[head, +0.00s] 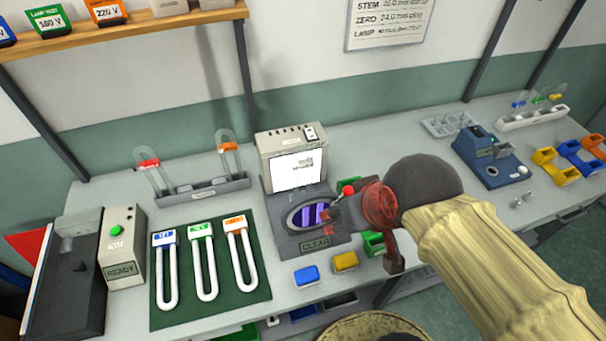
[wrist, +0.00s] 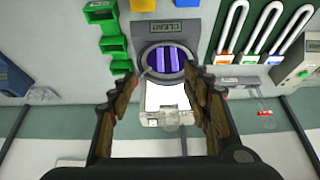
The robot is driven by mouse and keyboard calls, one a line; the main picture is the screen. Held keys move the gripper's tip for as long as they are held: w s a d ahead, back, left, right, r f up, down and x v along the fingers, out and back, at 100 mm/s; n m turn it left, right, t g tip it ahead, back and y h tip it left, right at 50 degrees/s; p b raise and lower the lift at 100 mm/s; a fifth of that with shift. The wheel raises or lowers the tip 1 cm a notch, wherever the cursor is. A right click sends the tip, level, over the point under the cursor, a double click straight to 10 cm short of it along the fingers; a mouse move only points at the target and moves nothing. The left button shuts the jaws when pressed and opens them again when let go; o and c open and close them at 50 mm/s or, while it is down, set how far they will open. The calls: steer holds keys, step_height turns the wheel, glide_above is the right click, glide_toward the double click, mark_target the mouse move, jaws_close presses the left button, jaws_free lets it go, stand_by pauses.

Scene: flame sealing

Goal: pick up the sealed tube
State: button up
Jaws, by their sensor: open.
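My gripper (wrist: 163,78) is open, its two fingers spread in front of the round purple window of the grey viewer (wrist: 188,38). Nothing solid shows between the fingers. In the head view my gripper (head: 335,212) is over the right side of that viewer (head: 290,236), partly covering it. A faint clear glass shape (head: 297,192) stands before the lit white screen. I cannot tell which tube is the sealed one. Clear U-shaped tubes with a red band (head: 149,163) and an orange band (head: 229,147) stand upright in a dark rack (head: 203,192).
Three white U-shaped tubes (head: 205,262) lie on a green mat (head: 183,315). Blue (head: 306,275) and yellow (head: 345,262) blocks sit before the viewer, with green bins (head: 373,243) beside my gripper. A READY box (head: 121,247) stands left; a blue instrument (head: 491,157) stands right.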

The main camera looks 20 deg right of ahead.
mark_target(303, 161)
steer(key=shift+o, duration=0.5)
steer(key=shift+w+a+r+g+p, duration=0.1)
steer(key=shift+g+p, duration=0.4)
steer(key=shift+p, duration=0.45)
steer(key=shift+o, duration=1.4)
steer(key=w+f+g+p, duration=0.1)
steer(key=w+g+p, duration=0.1)
steer(key=w+p, duration=0.4)
steer(key=shift+w+a+p, duration=0.3)
steer(key=shift+p, duration=0.05)
steer(key=w+f+p, duration=0.1)
steer(key=w+f, duration=0.1)
steer(key=w, duration=0.2)
steer(key=w+f+p, duration=0.1)
steer(key=w+f, duration=0.1)
steer(key=w, duration=0.2)
steer(key=w+f+p, duration=0.1)
steer(key=w+f, duration=0.1)
steer(key=w, duration=0.2)
steer(key=shift+w+a, duration=0.35)
steer(key=shift+a, duration=0.05)
steer(key=w, duration=0.1)
steer(key=w+r+t, duration=0.1)
steer(key=shift+w+r, duration=0.15)
steer(key=shift+w, duration=0.25)
steer(key=shift+x, duration=1.25)
steer(key=shift+a+x, duration=0.2)
steer(key=shift+x, duration=2.35)
